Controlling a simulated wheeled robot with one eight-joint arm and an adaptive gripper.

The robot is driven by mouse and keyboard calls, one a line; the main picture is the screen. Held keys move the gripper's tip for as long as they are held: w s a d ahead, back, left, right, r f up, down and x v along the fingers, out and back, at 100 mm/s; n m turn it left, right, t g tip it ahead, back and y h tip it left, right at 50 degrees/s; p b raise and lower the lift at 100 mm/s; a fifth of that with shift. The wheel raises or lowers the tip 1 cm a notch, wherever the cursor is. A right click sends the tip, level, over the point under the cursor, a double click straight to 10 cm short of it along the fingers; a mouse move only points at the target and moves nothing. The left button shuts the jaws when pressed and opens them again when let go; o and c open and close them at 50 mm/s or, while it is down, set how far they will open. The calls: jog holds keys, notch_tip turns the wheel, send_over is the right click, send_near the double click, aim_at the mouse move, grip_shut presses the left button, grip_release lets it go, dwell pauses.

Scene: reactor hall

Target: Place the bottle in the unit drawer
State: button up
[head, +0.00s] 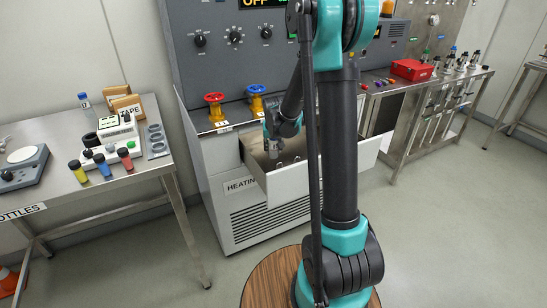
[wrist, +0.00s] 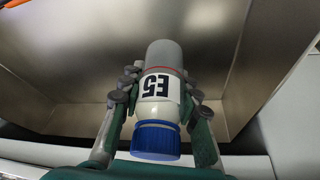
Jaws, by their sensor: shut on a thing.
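The unit drawer (head: 285,183) is pulled out from the grey heating unit, its open top facing up. My gripper (head: 274,148) is at the drawer's opening, pointing down into it. In the wrist view my gripper (wrist: 160,82) is shut on a bottle (wrist: 163,55). I cannot tell whether the bottle touches the drawer floor. In the head view the bottle is mostly hidden.
A steel table (head: 100,190) with small bottles and a rack is at left. A red box (head: 411,70) sits on a bench at right.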

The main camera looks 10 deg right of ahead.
aim_at(274, 146)
jog(key=shift+f, duration=2.3)
jog(key=shift+f, duration=0.1)
jog(key=o, duration=1)
jog(key=shift+c, duration=0.2)
jog(key=v, duration=1.2)
